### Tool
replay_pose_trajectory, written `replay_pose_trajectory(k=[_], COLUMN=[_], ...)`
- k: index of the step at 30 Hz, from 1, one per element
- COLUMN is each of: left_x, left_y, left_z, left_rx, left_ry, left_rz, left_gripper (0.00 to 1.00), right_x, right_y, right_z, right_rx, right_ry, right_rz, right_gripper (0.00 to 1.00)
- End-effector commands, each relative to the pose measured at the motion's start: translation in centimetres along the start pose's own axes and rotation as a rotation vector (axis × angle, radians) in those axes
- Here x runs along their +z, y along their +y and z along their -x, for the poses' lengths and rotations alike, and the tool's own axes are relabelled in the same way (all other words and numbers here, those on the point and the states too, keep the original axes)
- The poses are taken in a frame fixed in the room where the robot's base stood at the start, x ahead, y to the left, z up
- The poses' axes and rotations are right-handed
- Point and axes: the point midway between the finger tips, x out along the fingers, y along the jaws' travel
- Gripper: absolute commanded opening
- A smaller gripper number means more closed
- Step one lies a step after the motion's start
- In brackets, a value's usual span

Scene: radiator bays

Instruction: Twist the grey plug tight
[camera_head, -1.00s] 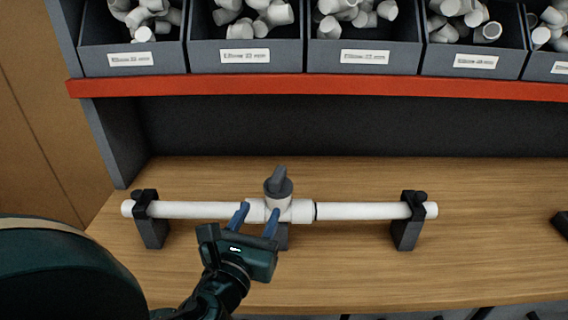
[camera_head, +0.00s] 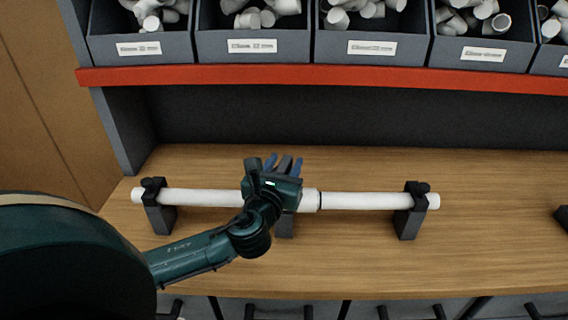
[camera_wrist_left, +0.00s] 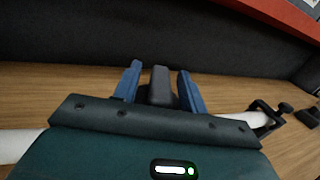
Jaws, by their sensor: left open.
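The grey plug (camera_head: 285,164) stands on the middle fitting of a white pipe (camera_head: 362,201); only its upper part shows between the fingers. My left gripper (camera_head: 284,163) is over the fitting, its two blue fingers open on either side of the plug's handle. In the left wrist view the plug's handle (camera_wrist_left: 160,88) sits between the blue fingers (camera_wrist_left: 158,86), with a gap on each side. My gripper's body hides the lower plug and most of the fitting. My right gripper is not in view.
The pipe lies in two black clamps, left (camera_head: 158,207) and right (camera_head: 411,212), on a wooden bench (camera_head: 350,255). A red-edged shelf (camera_head: 330,78) with grey bins (camera_head: 253,46) of white elbows is above the back. A dark object (camera_head: 562,217) lies at the far right.

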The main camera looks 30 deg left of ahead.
Motion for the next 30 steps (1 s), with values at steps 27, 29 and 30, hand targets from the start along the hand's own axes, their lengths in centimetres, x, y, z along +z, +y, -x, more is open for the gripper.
replay_pose_trajectory(k=[27,29,30], left_x=[-0.05,-0.06,-0.06], left_y=[0.04,0.05,0.07], left_z=[0.05,0.05,0.05], left_rx=[-0.011,-0.024,-0.036], left_ry=[0.0,0.0,0.0], left_rz=[-0.002,-0.004,-0.005], left_gripper=[0.0,0.0,0.0], right_x=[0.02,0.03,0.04], right_y=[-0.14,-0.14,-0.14], right_z=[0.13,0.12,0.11], right_rx=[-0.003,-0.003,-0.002], right_ry=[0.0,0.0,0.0], right_rz=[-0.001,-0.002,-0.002], right_gripper=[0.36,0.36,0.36])
